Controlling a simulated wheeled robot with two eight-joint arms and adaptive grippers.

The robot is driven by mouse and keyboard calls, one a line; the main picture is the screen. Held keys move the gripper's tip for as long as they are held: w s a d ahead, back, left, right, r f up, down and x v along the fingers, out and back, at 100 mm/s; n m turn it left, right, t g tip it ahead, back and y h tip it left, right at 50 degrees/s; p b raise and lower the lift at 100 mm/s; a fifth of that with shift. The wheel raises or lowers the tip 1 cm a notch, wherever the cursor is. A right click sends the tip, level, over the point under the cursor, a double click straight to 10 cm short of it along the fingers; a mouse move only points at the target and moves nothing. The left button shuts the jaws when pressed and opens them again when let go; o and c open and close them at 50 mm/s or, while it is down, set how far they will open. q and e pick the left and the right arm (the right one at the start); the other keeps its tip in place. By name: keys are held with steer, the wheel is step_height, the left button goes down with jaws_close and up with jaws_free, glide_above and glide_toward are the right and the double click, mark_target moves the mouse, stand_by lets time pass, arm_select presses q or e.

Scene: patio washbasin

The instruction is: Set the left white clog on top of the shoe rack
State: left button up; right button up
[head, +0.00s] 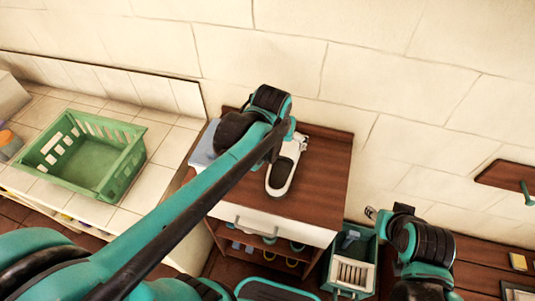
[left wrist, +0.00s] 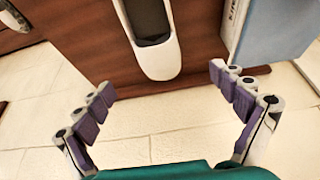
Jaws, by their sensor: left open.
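A white clog (head: 281,179) with a dark inside lies on the brown wooden top of the shoe rack (head: 325,175). In the left wrist view the clog (left wrist: 162,62) points its rounded end toward my left gripper (left wrist: 161,80). That gripper is open, its purple-padded fingers spread wide, with nothing between the pads and the clog just beyond the fingertips. In the head view my left wrist covers part of the rack top and the clog's far end. My right gripper (head: 371,213) is at the lower right, mostly hidden behind its own wrist, away from the clog.
A blue-grey box (head: 204,147) stands at the rack top's left edge. A green basket (head: 118,178) sits on the tiled counter at left. Shoes sit on the rack's lower shelf. A teal crate (head: 337,272) stands right of the rack. The tiled wall (head: 330,60) closes the back.

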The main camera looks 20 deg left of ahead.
arm_select(q)
steer(key=s+a+f+t, duration=0.1)
steer(key=s+a, duration=0.2)
steer(key=s, duration=0.4)
steer(key=s+a+f+t, duration=0.1)
steer(key=s+a, duration=0.2)
steer(key=s, duration=0.3)
steer(key=shift+s, duration=0.4)
